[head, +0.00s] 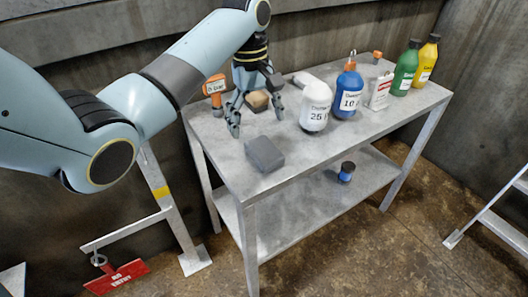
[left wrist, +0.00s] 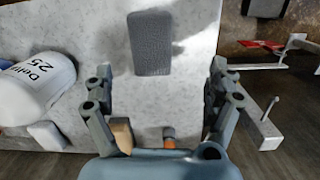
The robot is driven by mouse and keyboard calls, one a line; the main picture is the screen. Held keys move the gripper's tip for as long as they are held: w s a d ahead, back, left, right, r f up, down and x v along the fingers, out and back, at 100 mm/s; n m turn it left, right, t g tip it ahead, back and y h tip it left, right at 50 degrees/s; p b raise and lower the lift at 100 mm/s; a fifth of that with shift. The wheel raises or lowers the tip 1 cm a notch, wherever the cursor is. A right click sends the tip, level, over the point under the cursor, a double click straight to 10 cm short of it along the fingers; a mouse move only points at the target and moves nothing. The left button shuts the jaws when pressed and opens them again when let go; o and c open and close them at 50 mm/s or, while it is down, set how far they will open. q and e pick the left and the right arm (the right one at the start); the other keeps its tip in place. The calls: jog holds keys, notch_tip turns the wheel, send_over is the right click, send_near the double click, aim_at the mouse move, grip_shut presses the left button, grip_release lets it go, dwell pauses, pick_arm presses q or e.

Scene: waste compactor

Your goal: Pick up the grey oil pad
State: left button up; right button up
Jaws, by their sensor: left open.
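My right gripper is in neither view.
An orange-topped item (head: 215,90) and a tan block (head: 258,100) are near the gripper. The front centre is clear.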

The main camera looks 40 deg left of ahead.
aim_at(264, 148)
pick_arm(q)
jog(key=shift+w+a+r+n, duration=0.2)
jog(key=shift+w+r+n, duration=0.2)
jog(key=shift+w, duration=0.25)
jog(key=shift+w+f, duration=0.1)
jog(key=shift+f, duration=0.2)
jog(key=f, duration=0.3)
jog(key=d+f+b, duration=0.1)
jog(key=f, duration=0.5)
jog(key=shift+d+f, duration=0.25)
jog(key=shift+f, duration=0.1)
jog(key=shift+s, duration=0.2)
jog(key=c, duration=1.3)
jog(key=shift+o, duration=0.2)
jog(key=shift+r, duration=0.15)
